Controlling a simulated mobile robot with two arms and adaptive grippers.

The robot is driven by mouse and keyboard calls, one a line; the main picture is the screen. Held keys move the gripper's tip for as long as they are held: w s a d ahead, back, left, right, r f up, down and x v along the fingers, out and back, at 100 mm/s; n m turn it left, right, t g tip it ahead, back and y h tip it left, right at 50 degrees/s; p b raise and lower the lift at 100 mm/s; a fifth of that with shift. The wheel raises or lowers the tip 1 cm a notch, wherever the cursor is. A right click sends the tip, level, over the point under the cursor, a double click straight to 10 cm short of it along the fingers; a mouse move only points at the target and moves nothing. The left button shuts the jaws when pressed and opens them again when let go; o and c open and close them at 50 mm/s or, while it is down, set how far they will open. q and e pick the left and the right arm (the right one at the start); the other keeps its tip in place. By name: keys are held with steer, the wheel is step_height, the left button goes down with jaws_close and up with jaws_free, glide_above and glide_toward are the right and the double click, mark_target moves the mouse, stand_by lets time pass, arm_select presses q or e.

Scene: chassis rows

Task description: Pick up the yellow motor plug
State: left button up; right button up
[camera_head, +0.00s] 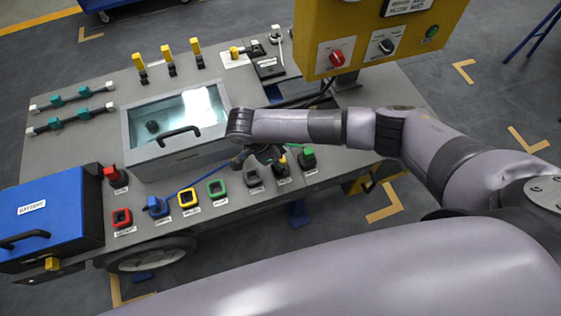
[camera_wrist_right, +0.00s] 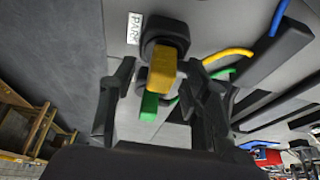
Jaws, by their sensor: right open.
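The yellow plug (camera_wrist_right: 163,70) stands in a black holder with a white label beside it in the wrist view. My right gripper (camera_wrist_right: 158,95) is open, with one dark finger on each side of the plug. I cannot tell whether the fingers touch it. In the head view my right gripper (camera_head: 262,155) is over the front right of the bench and hides most of the plug; a small bit of yellow (camera_head: 283,160) shows beside the fingers. A green plug (camera_wrist_right: 149,106) is close behind the yellow one. My left gripper is not in view.
A green plug (camera_head: 307,158) stands just right of the gripper. A glass-topped box (camera_head: 175,120) and yellow control panel (camera_head: 385,30) stand behind.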

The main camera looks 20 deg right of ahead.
steer(key=shift+c, duration=0.3)
jaws_close()
stand_by(0.3)
